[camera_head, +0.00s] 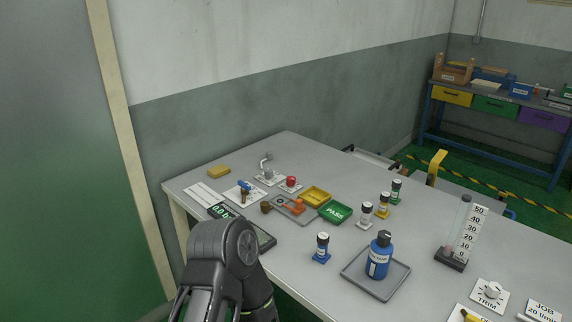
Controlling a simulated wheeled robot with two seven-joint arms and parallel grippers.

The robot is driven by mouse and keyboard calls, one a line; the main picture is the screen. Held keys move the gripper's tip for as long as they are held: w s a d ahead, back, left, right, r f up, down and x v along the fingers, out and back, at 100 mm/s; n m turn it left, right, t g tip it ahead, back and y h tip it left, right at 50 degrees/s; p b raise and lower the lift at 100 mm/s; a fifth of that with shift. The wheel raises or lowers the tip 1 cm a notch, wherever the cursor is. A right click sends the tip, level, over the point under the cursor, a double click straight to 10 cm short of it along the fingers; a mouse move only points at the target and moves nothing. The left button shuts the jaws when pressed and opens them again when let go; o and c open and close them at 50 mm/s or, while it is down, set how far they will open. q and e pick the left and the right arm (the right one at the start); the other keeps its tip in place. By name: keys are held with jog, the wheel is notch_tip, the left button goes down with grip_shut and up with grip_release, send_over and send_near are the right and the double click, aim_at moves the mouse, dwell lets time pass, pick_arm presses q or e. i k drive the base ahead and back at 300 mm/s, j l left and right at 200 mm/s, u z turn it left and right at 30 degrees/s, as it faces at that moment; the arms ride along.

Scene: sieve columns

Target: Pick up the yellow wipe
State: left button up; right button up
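A small flat yellow block (218,172), which looks like the yellow wipe, lies on the far left part of the grey table (290,145), near its back left edge. Nothing touches it. One of my dark arms rises from the bottom edge, left of centre, with a rounded joint at the table's front left. No gripper fingers show on it. My other arm is out of view.
Near the block are a white card (205,194), a blue-handled valve (244,187), and a red knob (291,182). Yellow (315,195) and green (335,212) trays, small bottles, and a blue bottle (379,256) on a grey tray (359,280) stand further right. A graduated column (461,230) stands at right.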

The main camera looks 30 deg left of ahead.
aim_at(219, 170)
jog(key=j+z, duration=0.2)
jog(key=j, duration=0.25)
jog(key=j+z, duration=0.2)
jog(key=j, duration=0.2)
jog(key=k+j+z, duration=0.2)
jog(key=j, duration=0.25)
jog(key=j+z, duration=0.2)
jog(key=j, duration=0.2)
jog(key=k+j+z, duration=0.2)
jog(key=j, duration=0.2)
jog(key=k+j+z, duration=0.2)
jog(key=j, duration=0.2)
jog(key=k+j, duration=0.15)
jog(key=j, duration=0.25)
jog(key=k+j, duration=0.1)
jog(key=j, duration=0.25)
jog(key=k+j, duration=0.15)
jog(key=j, duration=0.25)
